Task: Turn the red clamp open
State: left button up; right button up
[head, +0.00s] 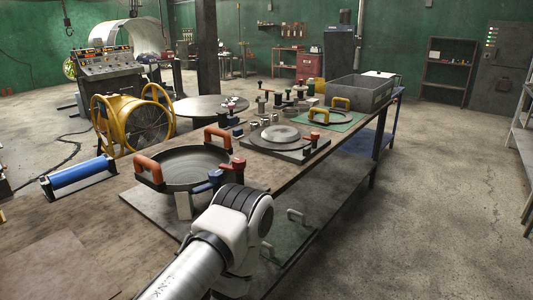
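A red clamp handle (239,166) stands at the right side of a round dark dish (188,168) with two orange handles, on the near part of the workbench. A blue clamp handle (215,177) is just left of the red one. Another small red part (313,144) is at the right of the second fixture, which holds a grey disc (280,133). One white arm of mine reaches up from the bottom, and its dark ribbed joint is just below the near red and blue handles. I cannot see gripper fingers on it. The other arm is not in view.
Behind the disc are several small knobbed tools, a green mat (342,124) with yellow handles and a grey bin (361,93). A blue roller (78,178) lies at the left. The floor at the right is clear.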

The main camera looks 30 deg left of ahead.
aim_at(239, 164)
jog(key=u, duration=1.1)
